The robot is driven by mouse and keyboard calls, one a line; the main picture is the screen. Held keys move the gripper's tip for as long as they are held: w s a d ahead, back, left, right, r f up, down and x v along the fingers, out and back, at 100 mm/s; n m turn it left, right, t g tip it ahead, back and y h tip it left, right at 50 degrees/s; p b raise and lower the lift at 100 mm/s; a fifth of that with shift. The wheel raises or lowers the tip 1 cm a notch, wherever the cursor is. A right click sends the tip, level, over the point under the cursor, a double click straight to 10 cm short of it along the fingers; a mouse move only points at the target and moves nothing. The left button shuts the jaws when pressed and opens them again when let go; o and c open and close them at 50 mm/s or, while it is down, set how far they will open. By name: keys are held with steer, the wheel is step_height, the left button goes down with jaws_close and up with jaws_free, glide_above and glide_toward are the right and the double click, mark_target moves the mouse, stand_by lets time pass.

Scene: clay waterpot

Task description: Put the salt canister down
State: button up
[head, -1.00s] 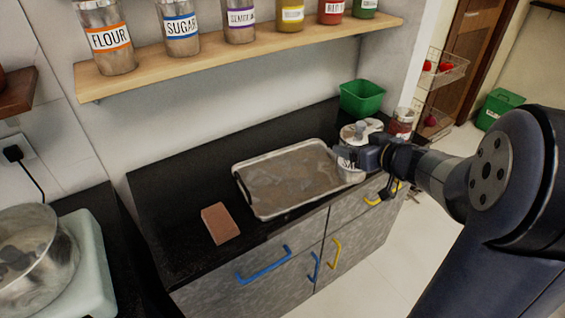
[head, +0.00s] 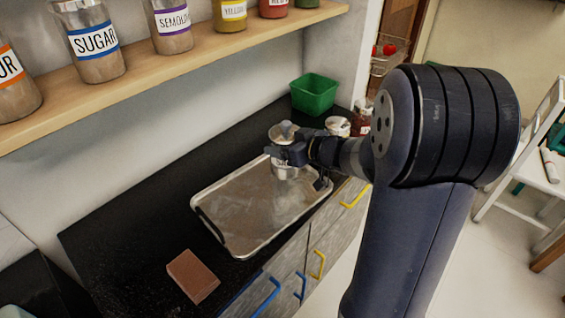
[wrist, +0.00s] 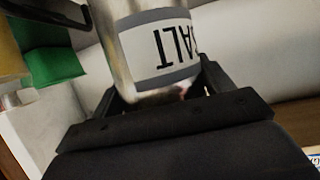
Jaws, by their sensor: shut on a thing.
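The salt canister (head: 286,167) is a metallic jar with a pale lid and a grey-bordered label. In the wrist view the canister (wrist: 155,50) fills the space between the fingers, and its label reads "SALT", upside down. My gripper (head: 285,154) is shut on the canister's side. In the head view the canister appears upright at the far right end of the metal tray (head: 215,186). I cannot tell whether its base touches the tray or hangs above it. Part of the canister is hidden behind my gripper.
The tray lies on the black counter (head: 130,225). A brown block (head: 192,276) lies in front of it. A green bin (head: 314,94), a white-topped container (head: 338,126) and a red jar (head: 361,122) stand behind to the right. A shelf (head: 180,68) with labelled jars hangs above.

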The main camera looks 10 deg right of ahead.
steer(key=shift+f+b, duration=0.75)
steer(key=shift+f, duration=1.15)
steer(key=shift+f, duration=0.15)
steer(key=o, duration=1.6)
steer(key=shift+f, duration=0.1)
steer(key=shift+s+d+r, duration=0.1)
steer(key=shift+s+r, duration=0.05)
steer(key=shift+r, duration=0.15)
steer(key=shift+p+v, duration=1.25)
steer(key=shift+v, duration=4.6)
